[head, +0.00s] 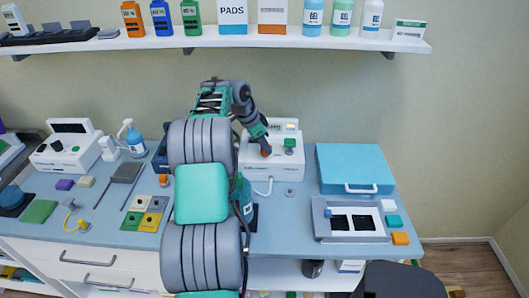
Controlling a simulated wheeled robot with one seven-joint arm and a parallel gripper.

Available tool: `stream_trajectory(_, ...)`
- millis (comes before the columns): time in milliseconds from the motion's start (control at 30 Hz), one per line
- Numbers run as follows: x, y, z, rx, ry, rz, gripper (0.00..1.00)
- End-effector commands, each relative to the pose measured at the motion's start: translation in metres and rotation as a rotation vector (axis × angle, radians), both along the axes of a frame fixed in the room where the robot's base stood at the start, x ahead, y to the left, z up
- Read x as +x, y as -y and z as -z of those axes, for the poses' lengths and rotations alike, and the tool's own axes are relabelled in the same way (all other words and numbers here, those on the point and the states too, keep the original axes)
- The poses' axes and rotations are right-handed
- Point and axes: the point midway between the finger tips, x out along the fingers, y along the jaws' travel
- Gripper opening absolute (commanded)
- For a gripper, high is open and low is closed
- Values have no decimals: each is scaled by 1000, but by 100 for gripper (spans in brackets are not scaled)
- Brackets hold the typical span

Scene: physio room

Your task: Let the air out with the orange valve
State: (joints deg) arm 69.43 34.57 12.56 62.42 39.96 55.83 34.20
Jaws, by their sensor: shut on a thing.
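A white device (290,166) stands on the bench against the wall, behind my arm. A small orange valve (266,152) shows on the left part of its front. My gripper (264,147) reaches down from the upper left and is shut on the orange valve, hiding most of it. A green knob (289,144) sits to the right of the valve, beneath a small display. A pale hose (263,191) hangs from the front of the device.
A blue case (355,168) and a grey tray (321,222) with dark pads lie to the right. Another white device (65,158) and a spray bottle (134,138) stand to the left. A loaded wall shelf (225,36) runs above. A dark chair (403,280) stands in front.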

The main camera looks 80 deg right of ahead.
Motion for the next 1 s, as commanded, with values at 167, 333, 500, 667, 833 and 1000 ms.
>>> stream_trajectory(167,-2,-1,6,-3,1,-166,0)
stream_trajectory(333,-3,-1,5,-3,1,-328,0)
stream_trajectory(500,-4,-2,4,-2,0,-490,0)
stream_trajectory(667,-5,-2,3,0,0,-641,0)
stream_trajectory(833,-6,-2,2,0,0,-794,0)
stream_trajectory(1000,-6,-2,0,0,0,-922,0)
